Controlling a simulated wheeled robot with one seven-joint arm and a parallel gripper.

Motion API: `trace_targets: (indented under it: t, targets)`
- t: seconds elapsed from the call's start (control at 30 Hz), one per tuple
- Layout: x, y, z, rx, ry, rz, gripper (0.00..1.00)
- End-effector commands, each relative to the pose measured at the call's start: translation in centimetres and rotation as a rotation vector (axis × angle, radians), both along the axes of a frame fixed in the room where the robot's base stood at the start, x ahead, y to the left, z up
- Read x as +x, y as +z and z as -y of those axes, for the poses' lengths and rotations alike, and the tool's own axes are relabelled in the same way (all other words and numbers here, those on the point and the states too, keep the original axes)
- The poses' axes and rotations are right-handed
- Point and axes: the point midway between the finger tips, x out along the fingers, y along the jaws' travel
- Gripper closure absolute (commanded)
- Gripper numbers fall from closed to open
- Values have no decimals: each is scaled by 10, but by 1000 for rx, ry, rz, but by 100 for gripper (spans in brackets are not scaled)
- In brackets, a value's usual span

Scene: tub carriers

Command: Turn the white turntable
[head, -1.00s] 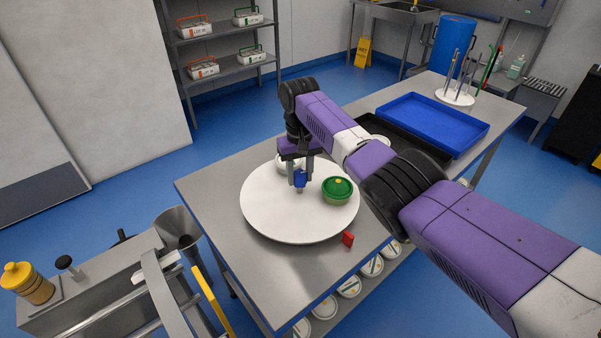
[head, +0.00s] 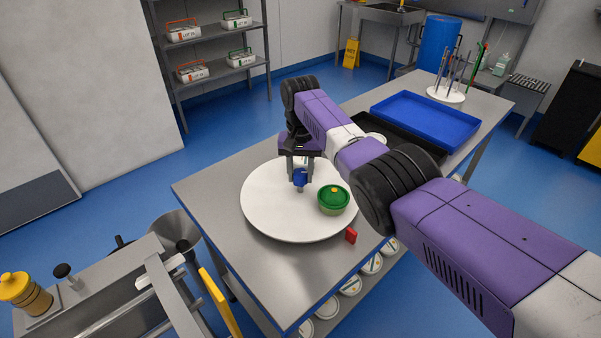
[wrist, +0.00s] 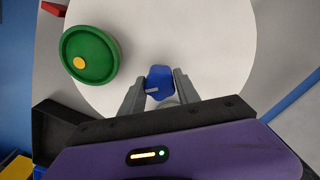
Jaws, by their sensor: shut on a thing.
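The white turntable (head: 270,215) is a round disc on the steel table; it also fills much of the wrist view (wrist: 215,45).
A red block (head: 351,236) sits at the disc's front right edge. A blue tray (head: 425,120) and a black tray lie farther back on the table. A round stand with upright rods (head: 446,94) is at the far end. Bare steel (head: 285,275) lies in front of the disc.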

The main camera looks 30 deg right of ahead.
Motion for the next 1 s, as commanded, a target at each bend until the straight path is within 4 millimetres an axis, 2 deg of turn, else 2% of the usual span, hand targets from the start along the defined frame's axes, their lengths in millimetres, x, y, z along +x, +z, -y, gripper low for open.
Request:
trace_targets:
  t: [0.03, 0.5, 1.0]
  targets:
    - [3, 5, 2, -4, -24, 12, 100]
    - [3, 5, 1, -2, -204, 12, 100]
    - [3, 4, 2, -3, -260, 10, 100]
